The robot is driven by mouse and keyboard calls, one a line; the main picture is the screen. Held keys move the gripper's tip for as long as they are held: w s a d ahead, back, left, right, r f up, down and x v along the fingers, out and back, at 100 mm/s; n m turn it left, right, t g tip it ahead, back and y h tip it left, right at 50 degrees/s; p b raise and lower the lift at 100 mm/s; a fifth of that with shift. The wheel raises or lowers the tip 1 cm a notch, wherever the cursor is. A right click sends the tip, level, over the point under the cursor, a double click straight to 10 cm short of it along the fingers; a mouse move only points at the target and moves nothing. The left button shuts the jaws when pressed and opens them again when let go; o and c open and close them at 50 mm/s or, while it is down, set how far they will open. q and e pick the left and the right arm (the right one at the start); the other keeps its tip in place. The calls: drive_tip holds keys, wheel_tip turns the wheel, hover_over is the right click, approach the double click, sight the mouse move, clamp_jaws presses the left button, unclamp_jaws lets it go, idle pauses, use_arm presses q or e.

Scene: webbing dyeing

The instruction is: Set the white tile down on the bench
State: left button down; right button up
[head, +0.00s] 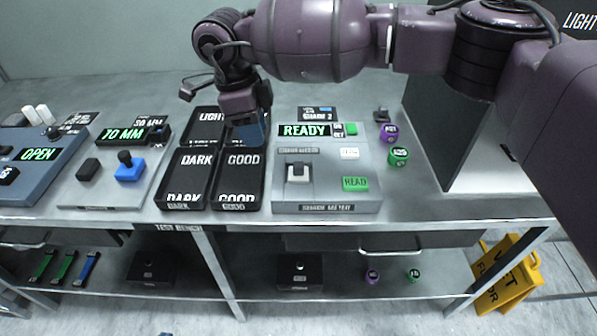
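My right arm comes in from the right, and its gripper (252,128) points down over the back of the dark trays, left of the READY reader. Its fingertips look bluish, and I cannot tell whether they are open or shut, or on anything. No white tile shows clearly. A small pale piece (298,172) sits at a dark mount on the grey reader (327,195), but I cannot tell whether it is the tile. The bench (420,204) is the light grey metal top under everything. My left gripper is out of view.
DARK tray (184,196), GOOD tray (238,201) and LIGHT tray (203,133) stand left of the reader. Green (398,156) and purple (388,133) spools stand right. Bare bench lies right of the reader, before a grey cabinet (452,145).

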sight(298, 164)
drive_tip(key=d+f+h, duration=0.1)
drive_tip(key=d+f, duration=0.1)
drive_tip(key=f, duration=0.1)
drive_tip(key=d+f, duration=0.3)
drive_tip(key=w+d+f+h, duration=0.1)
drive_tip(key=d+f, duration=0.1)
drive_tip(key=f, duration=0.1)
drive_tip(key=shift+d+f+h+b, duration=0.25)
drive_tip(key=shift+d+h+b, duration=0.05)
drive_tip(key=shift+d+b, duration=0.1)
clamp_jaws()
drive_tip(key=shift+r, duration=0.15)
